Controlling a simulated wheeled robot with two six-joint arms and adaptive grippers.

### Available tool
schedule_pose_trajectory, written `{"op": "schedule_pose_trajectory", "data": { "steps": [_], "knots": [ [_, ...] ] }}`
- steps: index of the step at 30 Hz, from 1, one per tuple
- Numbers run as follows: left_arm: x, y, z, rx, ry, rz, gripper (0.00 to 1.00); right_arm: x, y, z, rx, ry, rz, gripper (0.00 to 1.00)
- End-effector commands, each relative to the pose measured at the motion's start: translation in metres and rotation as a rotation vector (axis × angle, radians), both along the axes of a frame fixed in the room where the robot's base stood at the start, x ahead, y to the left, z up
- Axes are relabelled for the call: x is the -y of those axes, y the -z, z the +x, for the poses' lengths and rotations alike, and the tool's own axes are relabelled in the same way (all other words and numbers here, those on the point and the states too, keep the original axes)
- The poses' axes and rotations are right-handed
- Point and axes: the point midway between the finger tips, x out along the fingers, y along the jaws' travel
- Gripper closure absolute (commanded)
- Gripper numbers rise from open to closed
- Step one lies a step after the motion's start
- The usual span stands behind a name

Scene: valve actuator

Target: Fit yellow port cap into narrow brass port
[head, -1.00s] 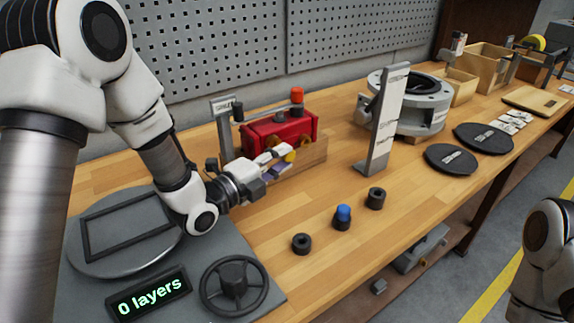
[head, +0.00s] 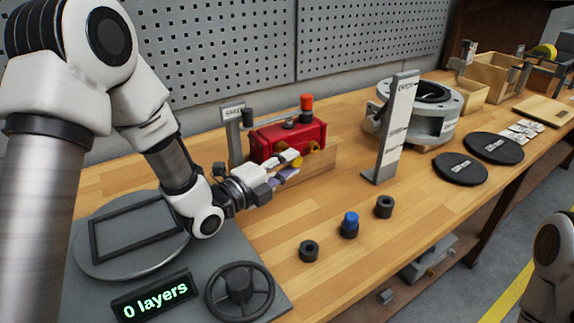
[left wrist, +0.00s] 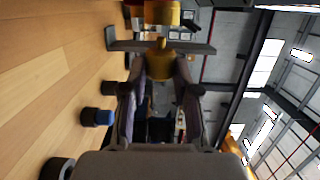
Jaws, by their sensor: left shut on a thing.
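The yellow port cap (head: 297,162) is between the fingertips of my left gripper (head: 288,166), in front of the red valve actuator (head: 287,139). The left wrist view also shows the cap (left wrist: 161,66), with the gripper (left wrist: 160,80) shut on it. A brass port (head: 315,146) shows at the right end of the actuator's front face; the cap is a little below and left of it in the picture. In the left wrist view, a brass part (left wrist: 162,13) lies ahead of the cap, seemingly apart from it. Which brass port is the narrow one I cannot tell. My right gripper is out of view.
Two black caps (head: 309,251) (head: 384,206) and a blue-topped one (head: 349,225) stand on the bench front. An upright sign (head: 396,130) stands right of the actuator. A handwheel (head: 240,291) and grey turntable (head: 105,262) are at lower left.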

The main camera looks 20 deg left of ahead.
Motion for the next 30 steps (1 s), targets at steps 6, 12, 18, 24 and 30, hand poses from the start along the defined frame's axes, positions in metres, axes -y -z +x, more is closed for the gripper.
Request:
{"op": "schedule_pose_trajectory", "data": {
  "steps": [6, 12, 18, 24, 30],
  "knots": [
    [0.0, -0.0002, 0.0, 0.0, 0.0, 0.0, 0.88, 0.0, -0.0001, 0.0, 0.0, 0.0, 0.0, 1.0],
    [0.0002, 0.0013, 0.0002, 0.001, 0.0, 0.0, 0.88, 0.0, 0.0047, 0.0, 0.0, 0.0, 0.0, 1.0],
    [0.0003, -0.0002, 0.0004, 0.001, 0.0, 0.0, 0.88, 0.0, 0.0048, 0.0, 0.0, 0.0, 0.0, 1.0],
    [0.0003, -0.0001, 0.0004, 0.0, 0.0, 0.0, 0.88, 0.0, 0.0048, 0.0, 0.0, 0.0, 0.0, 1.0],
    [0.0003, 0.0008, 0.0004, 0.001, 0.0, 0.0, 0.88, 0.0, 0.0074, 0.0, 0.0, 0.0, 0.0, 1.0]
  ]
}}
